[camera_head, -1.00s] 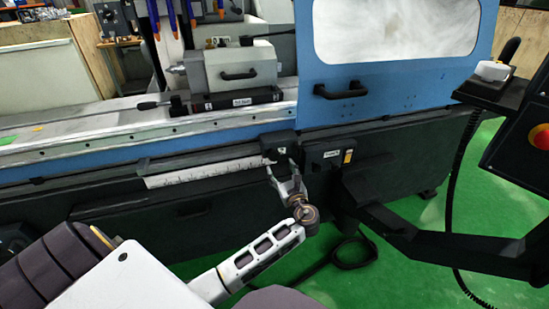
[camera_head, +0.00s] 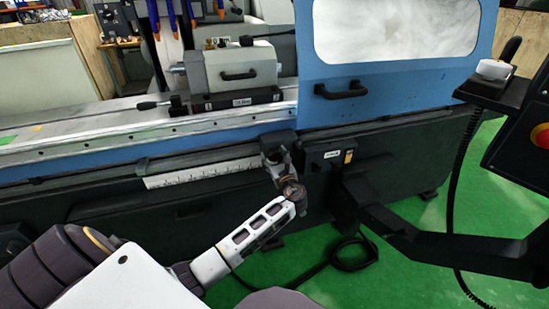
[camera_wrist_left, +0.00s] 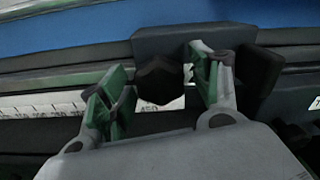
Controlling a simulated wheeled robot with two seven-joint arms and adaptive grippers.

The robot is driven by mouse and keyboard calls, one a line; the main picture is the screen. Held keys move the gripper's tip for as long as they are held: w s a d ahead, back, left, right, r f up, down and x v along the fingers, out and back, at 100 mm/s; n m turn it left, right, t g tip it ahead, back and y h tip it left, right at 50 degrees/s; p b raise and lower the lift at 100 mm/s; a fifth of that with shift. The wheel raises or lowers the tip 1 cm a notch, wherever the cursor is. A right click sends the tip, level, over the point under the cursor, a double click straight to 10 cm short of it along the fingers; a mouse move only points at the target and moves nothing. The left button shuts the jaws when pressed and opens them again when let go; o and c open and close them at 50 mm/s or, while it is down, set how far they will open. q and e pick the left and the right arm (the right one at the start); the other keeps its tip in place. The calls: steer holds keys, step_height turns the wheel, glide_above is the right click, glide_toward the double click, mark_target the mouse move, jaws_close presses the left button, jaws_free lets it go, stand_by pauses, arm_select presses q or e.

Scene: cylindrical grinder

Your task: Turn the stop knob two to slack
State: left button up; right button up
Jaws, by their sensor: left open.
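A black stop block (camera_head: 278,141) sits on the machine's front rail above the white scale strip. It also shows in the left wrist view (camera_wrist_left: 190,38). A dark faceted knob (camera_wrist_left: 160,80) projects from the block toward me; I take it for the stop knob. My left gripper (camera_head: 275,162) is at the front of the block. In the left wrist view its fingers (camera_wrist_left: 160,92) are open, one on each side of the knob, with visible gaps. In the head view the gripper hides the knob. My right gripper is not in view.
A second dark part (camera_wrist_left: 257,76) is just right of the right finger. The white scale (camera_head: 195,173) runs left of the block. A small switch box (camera_head: 329,154) is to the right. A black support arm (camera_head: 400,228) and cable (camera_head: 352,255) are at lower right.

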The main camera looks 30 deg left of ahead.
arm_select(q)
steer(key=c, duration=1)
steer(key=shift+c, duration=0.2)
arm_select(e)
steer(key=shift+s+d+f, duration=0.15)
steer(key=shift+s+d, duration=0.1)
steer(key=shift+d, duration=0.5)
